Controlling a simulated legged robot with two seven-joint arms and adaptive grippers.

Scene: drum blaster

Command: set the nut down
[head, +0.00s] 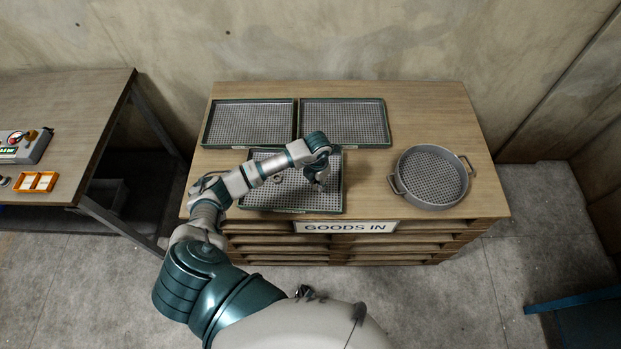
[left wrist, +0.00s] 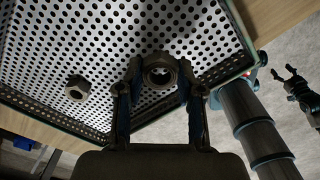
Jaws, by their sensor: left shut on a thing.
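My left gripper (head: 318,184) is over the right half of the front perforated tray (head: 331,207), pointing down. In the left wrist view its two fingers (left wrist: 160,80) are shut on a dark metal nut (left wrist: 160,70), with the tray's holed floor behind it. I cannot tell whether the held nut touches the floor. A second nut (left wrist: 77,87) lies on the same tray to the left; it also shows in the head view (head: 277,178). My right gripper (left wrist: 284,77) shows small at the right of the left wrist view, its fingers apart and empty.
Two empty perforated trays (head: 251,101) (head: 345,101) lie behind on the wooden bench (head: 440,120). A round sieve (head: 432,177) with handles stands at the right. The bench front carries a GOODS IN sign (head: 345,227). Another table (head: 60,110) stands at the left.

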